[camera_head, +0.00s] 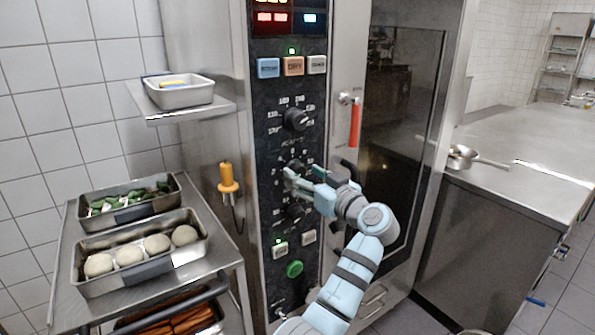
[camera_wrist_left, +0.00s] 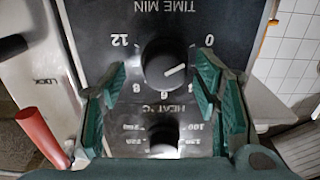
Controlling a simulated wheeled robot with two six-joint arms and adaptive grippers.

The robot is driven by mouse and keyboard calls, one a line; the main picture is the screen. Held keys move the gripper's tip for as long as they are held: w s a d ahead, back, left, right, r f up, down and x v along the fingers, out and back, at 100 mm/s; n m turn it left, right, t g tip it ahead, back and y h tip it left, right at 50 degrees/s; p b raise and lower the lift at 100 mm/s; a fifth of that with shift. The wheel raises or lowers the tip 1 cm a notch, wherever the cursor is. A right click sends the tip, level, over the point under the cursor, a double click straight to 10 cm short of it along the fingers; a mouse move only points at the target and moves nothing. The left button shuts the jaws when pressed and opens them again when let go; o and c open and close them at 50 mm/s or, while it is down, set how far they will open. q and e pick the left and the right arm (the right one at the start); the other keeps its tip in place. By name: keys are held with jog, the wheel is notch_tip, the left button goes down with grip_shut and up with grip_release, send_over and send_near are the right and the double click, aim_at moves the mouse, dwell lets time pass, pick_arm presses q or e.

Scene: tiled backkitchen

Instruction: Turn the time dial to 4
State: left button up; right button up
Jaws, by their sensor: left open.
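The time dial is a dark round knob (camera_wrist_left: 165,66) with a white pointer line. It sits above "TIME MIN" lettering seen upside down in the wrist view. The pointer aims right, towards the right finger, which hides the mark there; 0, 12, 6 and 8 can be read around the knob. My left gripper (camera_wrist_left: 161,76) is open, its green fingers on either side of the knob with gaps. In the head view my left gripper (camera_head: 291,179) is at the panel's middle dial and partly covers it. My right gripper is not in view.
A red-handled door latch (camera_head: 354,122) is close by on the right. A trolley with dough trays (camera_head: 141,284) stands at left, a steel counter (camera_head: 520,160) at right.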

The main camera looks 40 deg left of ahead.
pick_arm(q)
jog(key=shift+s+a, duration=0.15)
jog(key=shift+a, duration=0.05)
jog(key=shift+a, duration=0.1)
jog(key=c, duration=1.2)
